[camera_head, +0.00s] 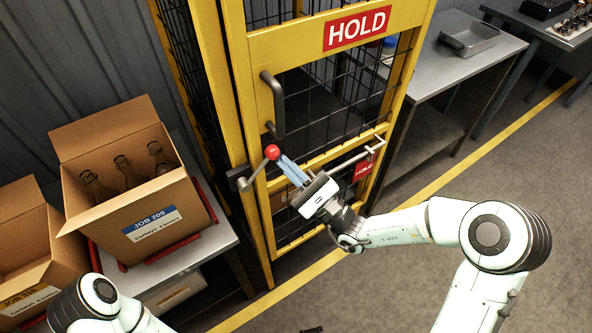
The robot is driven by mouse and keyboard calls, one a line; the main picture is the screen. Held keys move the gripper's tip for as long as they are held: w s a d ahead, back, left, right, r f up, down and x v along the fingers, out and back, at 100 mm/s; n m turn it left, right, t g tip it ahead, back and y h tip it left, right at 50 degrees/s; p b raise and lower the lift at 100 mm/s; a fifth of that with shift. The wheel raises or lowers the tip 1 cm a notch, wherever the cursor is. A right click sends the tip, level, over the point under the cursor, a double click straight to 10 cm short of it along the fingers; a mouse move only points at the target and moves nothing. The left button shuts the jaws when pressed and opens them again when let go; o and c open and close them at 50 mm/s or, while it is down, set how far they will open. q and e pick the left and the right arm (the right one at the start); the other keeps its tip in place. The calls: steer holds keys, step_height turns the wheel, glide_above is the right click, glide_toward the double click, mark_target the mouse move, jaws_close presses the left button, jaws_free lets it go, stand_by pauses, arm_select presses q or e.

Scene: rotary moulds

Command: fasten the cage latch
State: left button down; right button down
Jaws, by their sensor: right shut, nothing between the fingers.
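The yellow cage door (255,88) with black mesh stands before me, with a red HOLD sign and a dark pull handle (273,105). The cage latch has a red ball knob (272,152) left of the door's middle. A grey latch bracket (239,178) sits on the post just left of it. My right gripper (284,163) is shut and empty, its blue fingers pointing up-left with tips just below and right of the knob. I cannot tell whether they touch it. The fingers and gripper body hide part of the latch. My left arm shows at lower left; its gripper is out of view.
An open carton (150,225) of brown bottles stands on a bench at left, with another carton (30,255) beside it. A grey metal table (455,75) with a tray (470,40) stands at right. The floor right of the cage is clear beyond my right arm.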

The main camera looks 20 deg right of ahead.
mark_target(262, 162)
steer(key=shift+r, duration=0.1)
stand_by(0.3)
steer(key=r+n+g, duration=0.1)
steer(key=n, duration=0.1)
steer(key=a+r+n+g+y+p, duration=0.1)
steer(key=n, duration=0.1)
steer(key=a+r+n+g, duration=0.1)
steer(key=n, duration=0.1)
steer(key=shift+s+r+n+g+p, duration=0.3)
steer(key=shift+s+n+g, duration=0.05)
steer(key=shift+n+g, duration=0.05)
steer(key=shift+s+a+r+n+g+h+b, duration=0.1)
steer(key=shift+s+a+r+n+g+b, duration=0.1)
steer(key=shift+a+r+n+g+b, duration=0.5)
steer(key=shift+s+a+r+n+g+h+b, duration=0.15)
steer(key=shift+a+n+g, duration=0.3)
steer(key=shift+n, duration=0.65)
steer(key=shift+s+a+r+n+g+h+b, duration=0.1)
steer(key=shift+s+a+r+n+g+b, duration=0.15)
steer(key=shift+a+n+g+b, duration=0.5)
steer(key=shift+d+t+p, duration=0.1)
steer(key=shift+t+p, duration=0.2)
